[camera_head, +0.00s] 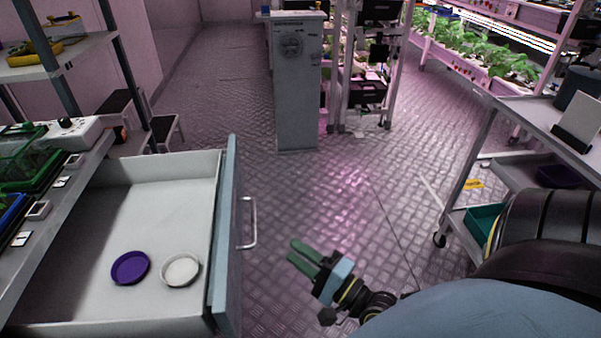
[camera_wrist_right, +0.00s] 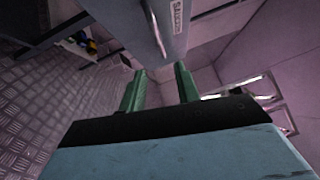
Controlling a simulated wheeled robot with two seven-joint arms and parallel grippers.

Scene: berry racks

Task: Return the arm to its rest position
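My right gripper (camera_head: 303,257) has green fingers and hangs over the floor, just right of the open drawer (camera_head: 230,215) in the head view. Its fingers stand apart with nothing between them, as the right wrist view (camera_wrist_right: 160,85) also shows. It is clear of the drawer's metal handle (camera_head: 253,222). My right arm comes in from the lower right. My left gripper is not in view.
The pulled-out drawer holds a purple dish (camera_head: 130,268) and a white dish (camera_head: 180,270). A grey cabinet (camera_head: 297,95) stands at the back. A wheeled cart (camera_head: 520,110) is at the right. The metal floor (camera_head: 340,190) between them is clear.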

